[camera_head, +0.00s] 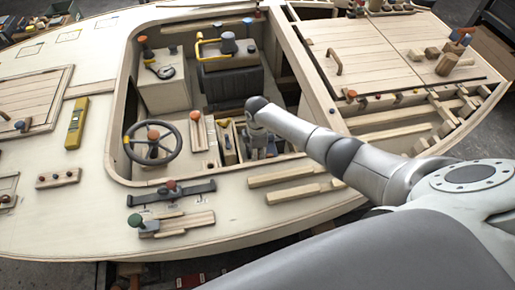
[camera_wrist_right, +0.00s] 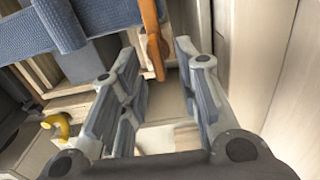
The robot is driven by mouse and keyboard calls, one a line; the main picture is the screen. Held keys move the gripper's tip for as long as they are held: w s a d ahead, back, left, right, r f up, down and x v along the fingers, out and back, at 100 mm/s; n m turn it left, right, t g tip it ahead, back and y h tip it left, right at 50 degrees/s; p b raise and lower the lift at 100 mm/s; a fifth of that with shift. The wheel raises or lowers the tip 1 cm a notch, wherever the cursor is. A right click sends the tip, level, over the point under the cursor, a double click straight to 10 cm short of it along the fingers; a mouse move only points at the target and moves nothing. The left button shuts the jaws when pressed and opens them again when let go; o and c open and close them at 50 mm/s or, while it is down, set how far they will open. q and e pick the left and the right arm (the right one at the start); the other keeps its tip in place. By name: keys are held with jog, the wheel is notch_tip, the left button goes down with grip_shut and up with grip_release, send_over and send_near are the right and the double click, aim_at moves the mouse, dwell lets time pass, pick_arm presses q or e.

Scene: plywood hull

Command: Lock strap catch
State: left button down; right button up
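In the right wrist view a blue woven strap (camera_wrist_right: 95,22) runs across the upper left, with a second band crossing it. An orange lever (camera_wrist_right: 153,40) hangs down beside the strap's right end; it looks like part of the strap catch. My right gripper (camera_wrist_right: 157,55) is open, its two fingers apart on either side of the lever's lower end. I cannot tell whether either finger touches it. In the head view my right gripper (camera_head: 262,145) reaches down into the hull's cockpit opening, and the catch is not distinguishable there. My left gripper is not in view.
A steering wheel (camera_head: 152,143) stands left of the gripper, and a dark box (camera_head: 230,85) lies behind it. Wooden walls (camera_wrist_right: 245,50) rise close on the right in the wrist view. A yellow hook (camera_wrist_right: 58,128) is at its lower left.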

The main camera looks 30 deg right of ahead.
notch_tip(320, 180, up, 12)
dwell(0.5)
dwell(0.4)
